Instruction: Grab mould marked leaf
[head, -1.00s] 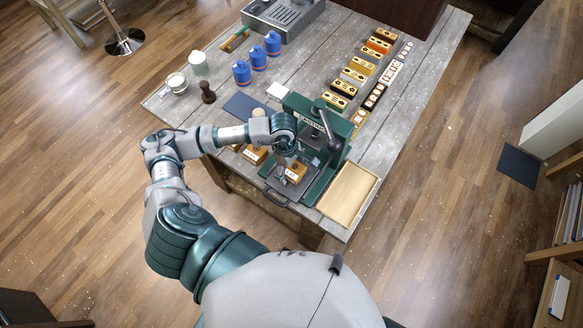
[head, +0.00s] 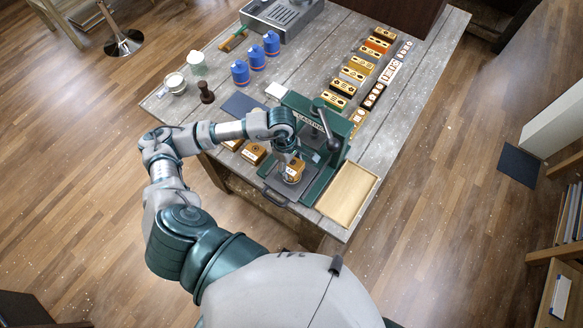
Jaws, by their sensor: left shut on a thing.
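My left gripper (head: 291,158) reaches down at the front of the green press (head: 321,118). It is shut on a small orange-brown mould block (head: 293,172) with a pale label, over the dark plate of the press. I cannot tell whether the block touches the plate. The mark on its label is too small to read. My right gripper is not in view.
An empty wooden tray (head: 348,194) lies right of the press at the table's front edge. Blue containers (head: 240,73) stand at the back left. Rows of coloured blocks (head: 352,75) run along the right side. A dark stamp (head: 206,92) stands near the left edge.

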